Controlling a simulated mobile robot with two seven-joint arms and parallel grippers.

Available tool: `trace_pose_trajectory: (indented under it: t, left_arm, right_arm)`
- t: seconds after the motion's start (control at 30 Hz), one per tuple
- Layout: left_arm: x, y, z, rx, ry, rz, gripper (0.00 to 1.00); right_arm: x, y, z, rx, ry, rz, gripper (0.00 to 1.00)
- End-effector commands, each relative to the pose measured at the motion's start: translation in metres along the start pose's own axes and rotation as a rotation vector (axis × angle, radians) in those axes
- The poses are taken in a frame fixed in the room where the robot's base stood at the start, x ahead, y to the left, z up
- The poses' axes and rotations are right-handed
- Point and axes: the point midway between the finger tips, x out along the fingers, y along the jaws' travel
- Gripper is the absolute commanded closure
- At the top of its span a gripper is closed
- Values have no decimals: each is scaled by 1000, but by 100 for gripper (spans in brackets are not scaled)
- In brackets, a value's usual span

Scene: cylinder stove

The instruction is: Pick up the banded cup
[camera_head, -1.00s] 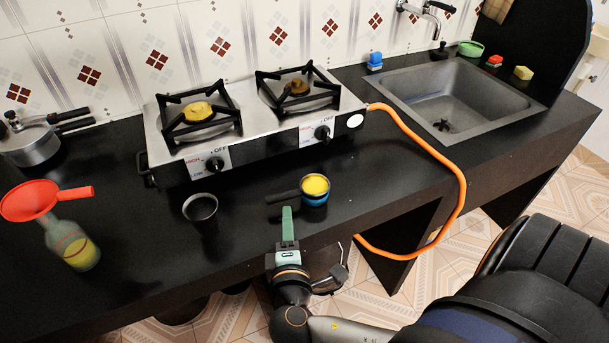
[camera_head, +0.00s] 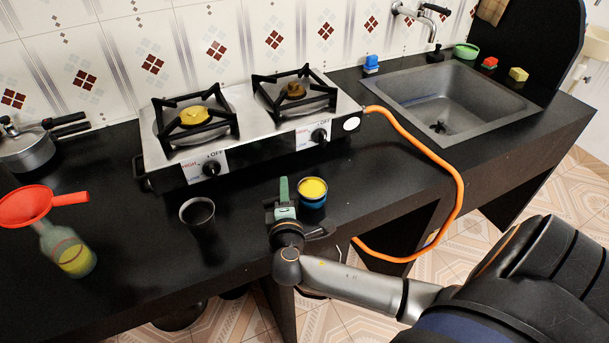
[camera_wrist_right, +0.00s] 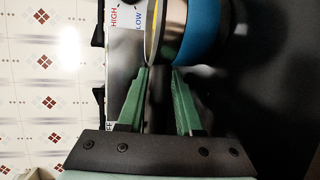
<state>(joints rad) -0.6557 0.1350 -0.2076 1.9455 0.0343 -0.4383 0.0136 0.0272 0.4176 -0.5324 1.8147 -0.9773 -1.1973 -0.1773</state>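The banded cup (camera_head: 313,201) has a blue band and yellow contents. It stands on the black counter in front of the stove, near the front edge. It also shows large at the top of the right wrist view (camera_wrist_right: 203,32), with a metallic part beside the blue. My right gripper (camera_head: 284,186) is just left of the cup in the head view. Its green fingers (camera_wrist_right: 161,70) are apart, with tips close to the cup's side. A dark, blurred shape lies between them; I cannot tell whether it is the cup's black handle. My left gripper is out of view.
A dark empty cup (camera_head: 197,212) stands to the left. The two-burner stove (camera_head: 250,145) is behind, and an orange hose (camera_head: 459,190) curves down at right.

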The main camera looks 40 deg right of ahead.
Motion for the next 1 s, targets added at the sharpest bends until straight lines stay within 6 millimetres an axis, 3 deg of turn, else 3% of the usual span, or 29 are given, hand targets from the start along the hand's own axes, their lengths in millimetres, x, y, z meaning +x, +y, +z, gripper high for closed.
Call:
trace_pose_trajectory:
  t: [0.27,0.6,1.0]
  left_arm:
    - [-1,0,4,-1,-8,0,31]
    - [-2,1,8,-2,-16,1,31]
    - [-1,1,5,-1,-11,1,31]
  right_arm:
    - [6,0,0,0,1,-1,66]
    - [5,0,0,0,1,-1,100]
    - [5,0,0,0,1,-1,100]
